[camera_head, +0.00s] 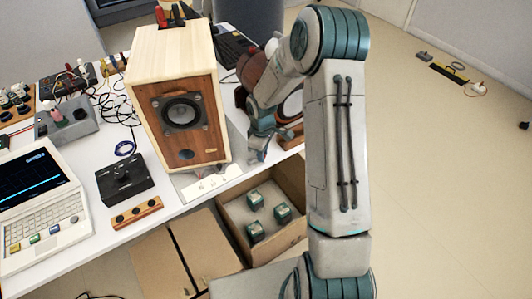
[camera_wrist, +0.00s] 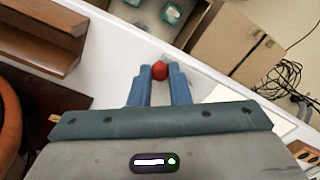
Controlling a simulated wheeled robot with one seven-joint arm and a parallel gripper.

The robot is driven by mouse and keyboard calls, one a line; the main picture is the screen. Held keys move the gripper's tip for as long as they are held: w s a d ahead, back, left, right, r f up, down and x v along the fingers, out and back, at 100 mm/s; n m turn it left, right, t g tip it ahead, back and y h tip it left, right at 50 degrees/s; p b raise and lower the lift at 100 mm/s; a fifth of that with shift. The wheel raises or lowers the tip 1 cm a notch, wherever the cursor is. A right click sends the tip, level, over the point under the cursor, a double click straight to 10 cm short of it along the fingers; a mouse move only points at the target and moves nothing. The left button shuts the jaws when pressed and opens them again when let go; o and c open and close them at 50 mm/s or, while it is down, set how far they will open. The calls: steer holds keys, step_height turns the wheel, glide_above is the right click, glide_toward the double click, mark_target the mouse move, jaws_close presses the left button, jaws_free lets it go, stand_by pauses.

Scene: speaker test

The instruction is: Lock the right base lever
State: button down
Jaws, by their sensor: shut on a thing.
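The speaker (camera_head: 180,100) is a pale wooden box with a brown front, standing upright on a light base plate (camera_head: 212,184) at the table's front edge. My gripper (camera_head: 257,152) is just right of the speaker, low near the table edge. In the wrist view, the blue fingers of my gripper (camera_wrist: 160,74) are shut on a round red knob (camera_wrist: 159,70), which looks like the end of the right base lever. The lever's shaft is hidden, and I cannot tell its angle. The knob cannot be made out in the head view.
An open cardboard box (camera_head: 236,217) with several dark green blocks stands below the table edge. A laptop (camera_head: 40,205), a black control box (camera_head: 124,180) and cables lie on the left of the table (camera_head: 150,222). A wooden ledge (camera_wrist: 40,40) is close to the fingers.

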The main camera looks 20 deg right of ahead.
steer(key=n, duration=0.1)
steer(key=w+n, duration=0.1)
steer(key=n, duration=0.1)
steer(key=shift+w+p, duration=0.25)
steer(key=shift+p, duration=0.05)
steer(key=shift+w+r+n, duration=0.1)
steer(key=shift+w+n, duration=0.05)
steer(key=shift+n, duration=0.45)
steer(key=shift+w, duration=0.1)
steer(key=c, duration=1.4)
jaws_free()
steer(key=shift+d, duration=0.1)
steer(key=shift+o, duration=0.2)
step_height(320, 180, up, 14)
